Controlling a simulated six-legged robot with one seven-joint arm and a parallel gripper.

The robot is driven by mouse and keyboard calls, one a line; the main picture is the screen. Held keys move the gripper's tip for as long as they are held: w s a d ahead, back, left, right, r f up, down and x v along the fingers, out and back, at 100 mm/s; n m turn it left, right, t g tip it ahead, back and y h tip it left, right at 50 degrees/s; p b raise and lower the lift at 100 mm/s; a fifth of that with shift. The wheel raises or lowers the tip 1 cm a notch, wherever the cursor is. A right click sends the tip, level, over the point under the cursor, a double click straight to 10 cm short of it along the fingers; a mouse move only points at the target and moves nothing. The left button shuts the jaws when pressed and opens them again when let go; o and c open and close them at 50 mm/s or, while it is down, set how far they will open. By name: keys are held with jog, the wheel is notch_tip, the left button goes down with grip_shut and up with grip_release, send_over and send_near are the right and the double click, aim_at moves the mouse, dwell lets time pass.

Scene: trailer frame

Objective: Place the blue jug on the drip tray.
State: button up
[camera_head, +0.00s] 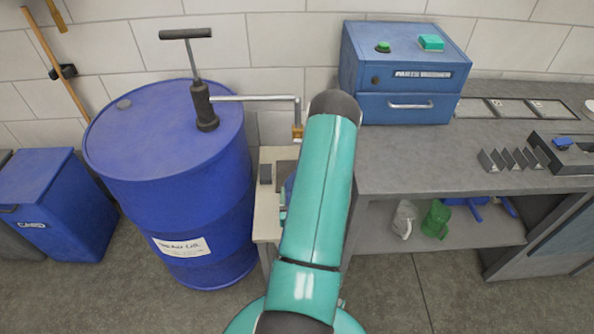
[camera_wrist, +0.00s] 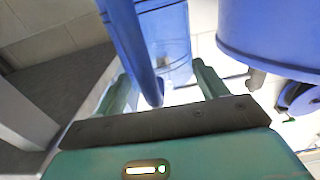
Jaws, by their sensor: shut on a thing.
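The blue jug (camera_wrist: 166,35) fills the upper middle of the wrist view, its long handle (camera_wrist: 132,35) running down between my fingers. My gripper (camera_wrist: 168,88) is shut on the jug's handle. In the head view my teal arm hides the gripper and nearly all of the jug; only a sliver of blue (camera_head: 290,187) shows at the arm's left edge. A dark grey surface, which looks like the drip tray (camera_head: 285,169), lies on a narrow cream stand below the pump spout, partly covered by my arm. Whether the jug touches it is hidden.
A large blue drum (camera_head: 165,170) with a hand pump (camera_head: 204,105) stands left of the stand; its spout reaches over the stand. A grey bench (camera_head: 430,160) with a blue cabinet (camera_head: 404,75) is at the right. Clear and green jugs (camera_head: 437,218) sit on its lower shelf.

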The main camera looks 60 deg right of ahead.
jog(key=f+x, duration=0.1)
jog(key=x, duration=1.7)
jog(key=shift+s+d+f, duration=0.2)
jog(key=shift+s+f, duration=0.05)
jog(key=shift+f, duration=0.2)
jog(key=o, duration=1.2)
jog(key=shift+o, duration=0.2)
jog(key=v, duration=1.2)
